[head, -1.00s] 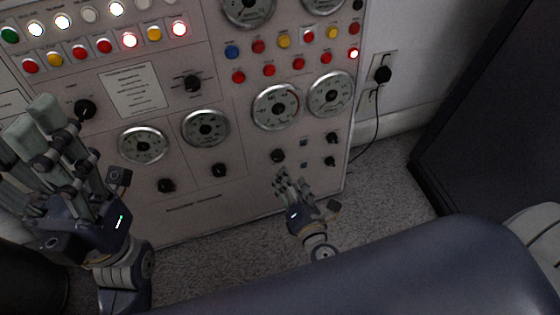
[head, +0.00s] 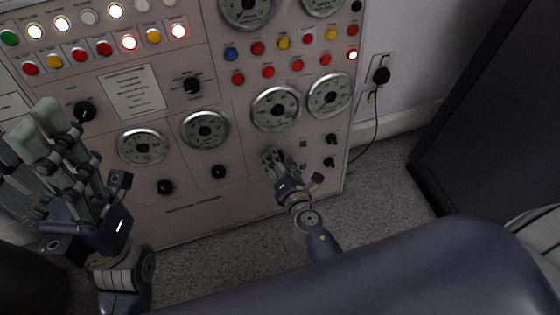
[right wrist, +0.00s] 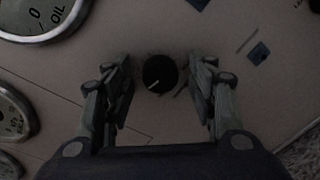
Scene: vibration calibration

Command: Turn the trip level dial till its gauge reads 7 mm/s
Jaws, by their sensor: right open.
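A round black dial (right wrist: 160,73) with a pale pointer line sits between the fingers of my right gripper (right wrist: 160,90) in the right wrist view. The fingers are open on both sides of it, with gaps visible. In the head view my right gripper (head: 272,158) is at the panel's lower right and hides this dial. A round gauge (head: 275,108) is just above it; its reading is too small to tell. No trip level label is legible. My left gripper (head: 38,130) is raised at the left, in front of the panel, with no object seen in it.
The grey panel (head: 200,205) carries other black knobs (head: 219,171), more gauges (head: 205,130), and rows of coloured buttons and lamps (head: 128,42). Small black knobs (head: 330,162) lie right of my right gripper. A plug (head: 381,75) with a cable is on the wall.

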